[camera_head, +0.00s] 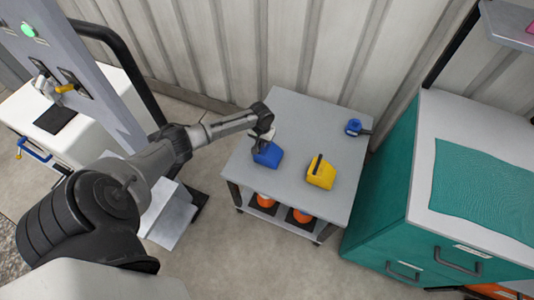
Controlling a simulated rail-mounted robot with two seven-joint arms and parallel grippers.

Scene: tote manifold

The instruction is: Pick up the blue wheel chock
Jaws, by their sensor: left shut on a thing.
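The blue wheel chock (269,156) is at the left part of the grey cart top (300,112). My left gripper (263,142) reaches over it from the left and is shut on its upper part. The fingertips are small and partly hidden. I cannot tell whether the chock still touches the cart top. My right gripper is not in view.
A yellow chock-shaped block with a dark handle (321,173) and a small blue item (354,127) stand on the cart. Orange objects (302,215) sit on its lower shelf. A teal cabinet (385,205) stands close on the right; a corrugated wall (250,45) is behind.

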